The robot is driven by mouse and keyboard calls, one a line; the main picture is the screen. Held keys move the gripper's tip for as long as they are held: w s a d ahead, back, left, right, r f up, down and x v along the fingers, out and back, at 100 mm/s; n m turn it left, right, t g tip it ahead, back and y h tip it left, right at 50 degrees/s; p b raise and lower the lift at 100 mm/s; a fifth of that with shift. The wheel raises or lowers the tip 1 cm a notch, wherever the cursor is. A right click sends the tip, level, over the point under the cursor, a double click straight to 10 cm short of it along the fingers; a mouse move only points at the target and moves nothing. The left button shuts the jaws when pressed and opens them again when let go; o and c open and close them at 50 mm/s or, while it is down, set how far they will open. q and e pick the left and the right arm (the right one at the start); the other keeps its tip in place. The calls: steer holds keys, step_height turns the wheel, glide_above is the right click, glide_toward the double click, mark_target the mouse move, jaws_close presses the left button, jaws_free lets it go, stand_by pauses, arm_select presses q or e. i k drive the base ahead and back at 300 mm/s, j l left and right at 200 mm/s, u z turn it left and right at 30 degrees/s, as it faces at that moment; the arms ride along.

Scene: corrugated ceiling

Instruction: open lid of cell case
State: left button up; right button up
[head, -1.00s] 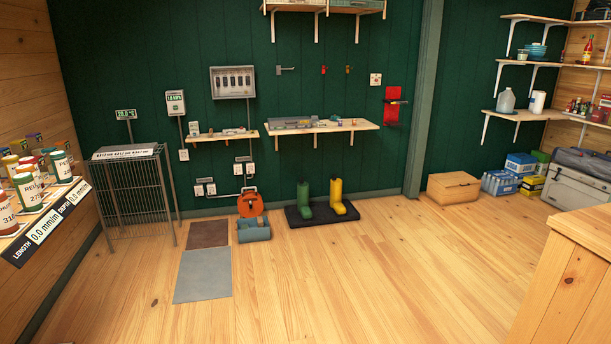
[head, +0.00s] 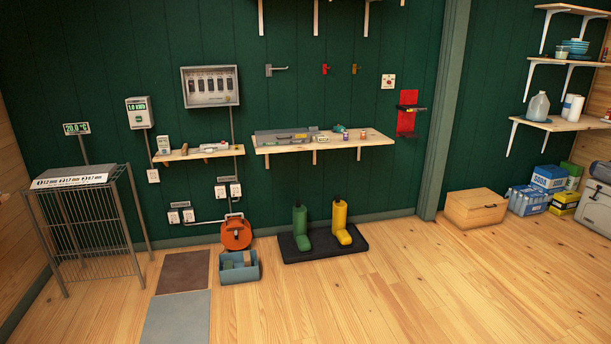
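A long grey case-like object (head: 285,137) lies on the middle wall shelf (head: 345,146), against the green wall. It may be the cell case, but it is too small to tell, and I cannot make out its lid clearly. Neither of my grippers shows in the head view.
A black mat (head: 300,251) with green and yellow boots stands on the floor below the shelf. A blue-grey bin (head: 238,274) and an orange reel (head: 236,233) are left of it. A wire cage (head: 88,235) stands farther left.

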mark_target(266, 136)
steer(key=i, duration=3.55)
